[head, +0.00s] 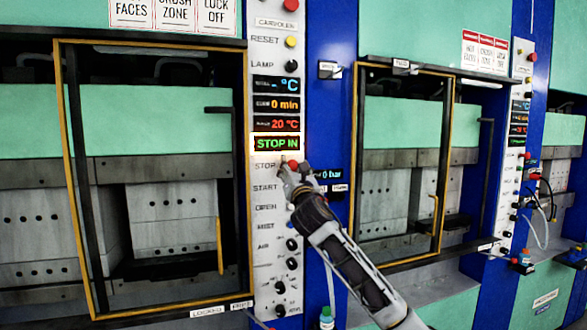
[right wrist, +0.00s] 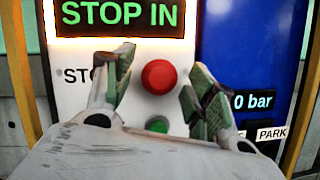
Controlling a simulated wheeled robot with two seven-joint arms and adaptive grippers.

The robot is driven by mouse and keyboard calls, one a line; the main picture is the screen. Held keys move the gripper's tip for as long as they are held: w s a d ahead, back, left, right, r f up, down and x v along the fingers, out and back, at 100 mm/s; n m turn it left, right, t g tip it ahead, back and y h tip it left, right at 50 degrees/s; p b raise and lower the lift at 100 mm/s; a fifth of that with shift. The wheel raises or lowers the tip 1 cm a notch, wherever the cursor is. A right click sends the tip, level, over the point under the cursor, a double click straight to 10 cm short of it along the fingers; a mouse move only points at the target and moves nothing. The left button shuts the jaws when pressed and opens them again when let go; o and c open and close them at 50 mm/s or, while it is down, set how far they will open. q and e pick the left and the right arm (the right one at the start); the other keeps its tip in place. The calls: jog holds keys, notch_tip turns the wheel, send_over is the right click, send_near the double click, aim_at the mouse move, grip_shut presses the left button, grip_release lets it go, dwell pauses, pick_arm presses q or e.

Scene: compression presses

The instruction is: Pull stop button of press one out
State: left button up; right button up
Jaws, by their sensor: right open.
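The red stop button (right wrist: 158,77) sits on the white control panel (head: 262,215) of the nearer press, beside a partly covered "STOP" label. In the right wrist view it lies between the two open fingers of my right gripper (right wrist: 152,85), with a gap on both sides. In the head view the right gripper (head: 290,168) is at the stop button's row and hides most of it. The lit display above (head: 277,143) reads "STOP IN" in green. My left gripper is not in view.
A green button (right wrist: 157,125) sits just below the red one. Knobs (head: 292,244) run down the panel. A yellow-framed press door (head: 68,180) stands at left. A blue column with a "0 bar" display (head: 330,174) is at right, then a second press (head: 405,160).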

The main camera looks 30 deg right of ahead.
grip_shut()
dwell(0.5)
jog(key=shift+s, duration=0.15)
jog(key=shift+s+a+p, duration=0.2)
jog(key=shift+s+p, duration=0.2)
jog(key=shift+s, duration=0.2)
jog(key=shift+w+f, duration=0.15)
jog(key=shift+c, duration=1.6)
grip_release()
jog(key=o, duration=0.3)
jog(key=shift+s, duration=0.3)
